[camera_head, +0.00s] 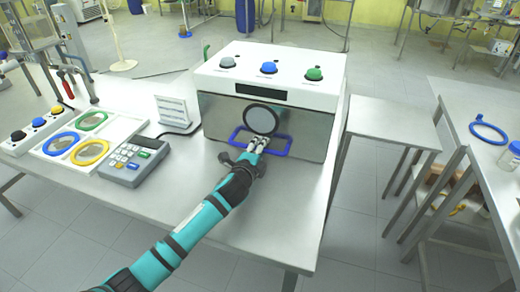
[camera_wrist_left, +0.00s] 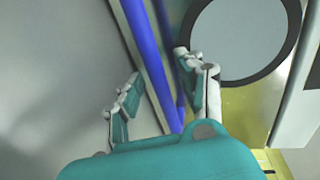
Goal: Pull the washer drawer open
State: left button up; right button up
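The washer (camera_head: 268,85) is a white box with a metal front and a round dark-rimmed window (camera_head: 262,118). A blue handle (camera_head: 236,135) runs across the front below the window, on the drawer. The drawer front looks flush with the body. My left gripper (camera_head: 259,144) is at the middle of this handle, just under the window. In the left wrist view its two fingers (camera_wrist_left: 160,80) are apart, with the blue handle bar (camera_wrist_left: 143,42) passing between them. I cannot tell whether a finger touches the bar. My right gripper is not in view.
A keypad device (camera_head: 133,160), a small white stand (camera_head: 174,113) and a tray with coloured rings (camera_head: 66,162) lie left of the washer. Blue and green knobs (camera_head: 269,68) sit on its top. The table (camera_head: 290,205) is bare in front and to the right.

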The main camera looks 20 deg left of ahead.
pick_arm(q)
grip_shut()
dwell(0.5)
